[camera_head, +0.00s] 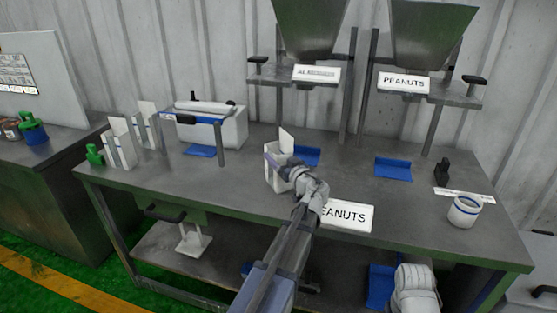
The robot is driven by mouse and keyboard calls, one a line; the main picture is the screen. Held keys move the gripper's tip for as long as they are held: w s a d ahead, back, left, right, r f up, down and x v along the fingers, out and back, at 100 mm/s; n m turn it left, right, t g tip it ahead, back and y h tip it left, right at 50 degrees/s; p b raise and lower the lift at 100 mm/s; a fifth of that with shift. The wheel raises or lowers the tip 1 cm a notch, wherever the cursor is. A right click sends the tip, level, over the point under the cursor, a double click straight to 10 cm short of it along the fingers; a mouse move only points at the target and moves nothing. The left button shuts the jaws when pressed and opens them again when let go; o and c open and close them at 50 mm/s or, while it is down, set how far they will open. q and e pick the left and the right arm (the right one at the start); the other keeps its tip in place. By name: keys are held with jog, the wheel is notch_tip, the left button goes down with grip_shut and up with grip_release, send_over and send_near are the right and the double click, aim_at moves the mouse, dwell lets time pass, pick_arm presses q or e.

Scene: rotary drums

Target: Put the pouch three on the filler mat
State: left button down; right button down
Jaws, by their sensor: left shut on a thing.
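My left gripper (288,178) is shut on a white pouch (272,177), which it holds upright over the middle of the steel table. The pouch is partly hidden by the gripper. Right behind it is a blue mat (309,156) under the hopper labelled ALMONDS, partly covered by the pouch. I cannot tell whether the pouch touches the table. Another blue mat (393,168) lies bare under the PEANUTS hopper. A white part of my right arm shows at the bottom edge; its fingers cannot be made out.
Two more white pouches (119,148) stand at the table's left end beside a green-handled item (95,155). A white sealing machine (210,128) has a blue mat (200,151) before it. A PEANUTS sign (348,216) is at the front edge. A white cup (464,211) stands right.

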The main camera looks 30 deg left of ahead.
pick_arm(q)
jog(key=shift+f, duration=0.15)
grip_release()
